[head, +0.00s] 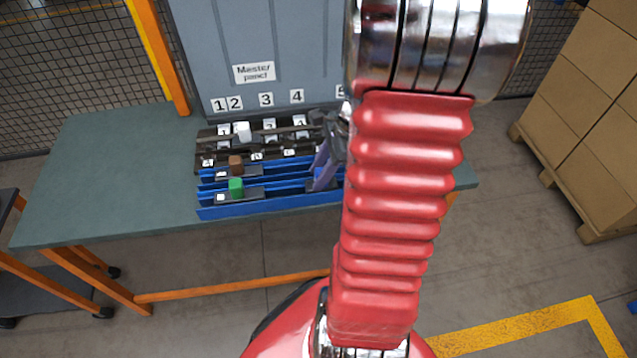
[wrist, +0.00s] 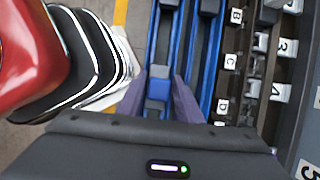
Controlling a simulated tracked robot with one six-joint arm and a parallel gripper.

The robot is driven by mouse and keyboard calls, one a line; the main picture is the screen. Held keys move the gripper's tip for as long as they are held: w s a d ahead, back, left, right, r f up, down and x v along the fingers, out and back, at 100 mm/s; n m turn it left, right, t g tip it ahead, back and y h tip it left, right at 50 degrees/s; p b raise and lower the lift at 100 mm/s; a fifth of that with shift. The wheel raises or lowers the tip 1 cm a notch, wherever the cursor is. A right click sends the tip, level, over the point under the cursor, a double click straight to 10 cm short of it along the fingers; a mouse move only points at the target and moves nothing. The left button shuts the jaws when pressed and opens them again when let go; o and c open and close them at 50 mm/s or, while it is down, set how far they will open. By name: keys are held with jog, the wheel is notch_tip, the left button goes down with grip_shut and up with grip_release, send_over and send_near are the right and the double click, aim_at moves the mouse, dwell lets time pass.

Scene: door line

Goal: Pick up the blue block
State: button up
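The blue block (wrist: 158,89) shows in the wrist view, low in a blue-walled channel and between my two fingers. My gripper (wrist: 159,98) is open, with one purple finger on each side of the block. Small gaps seem to show beside the block, but I cannot tell whether either finger touches it. In the head view my gripper (head: 325,168) is at the right end of the blue rack (head: 255,208), its fingers pointing down. The blue block is hidden there behind my gripper and arm.
A green block (head: 236,187) and a brown block (head: 235,165) stand in the rack's left part. A white block (head: 242,131) stands on the dark rail behind. A grey numbered panel (head: 270,60) rises at the back. The green table (head: 110,180) is clear at left.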

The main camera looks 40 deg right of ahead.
grip_shut()
dwell(0.3)
notch_tip(320, 180, up, 10)
jog(key=shift+r, duration=0.1)
dwell(0.5)
dwell(0.5)
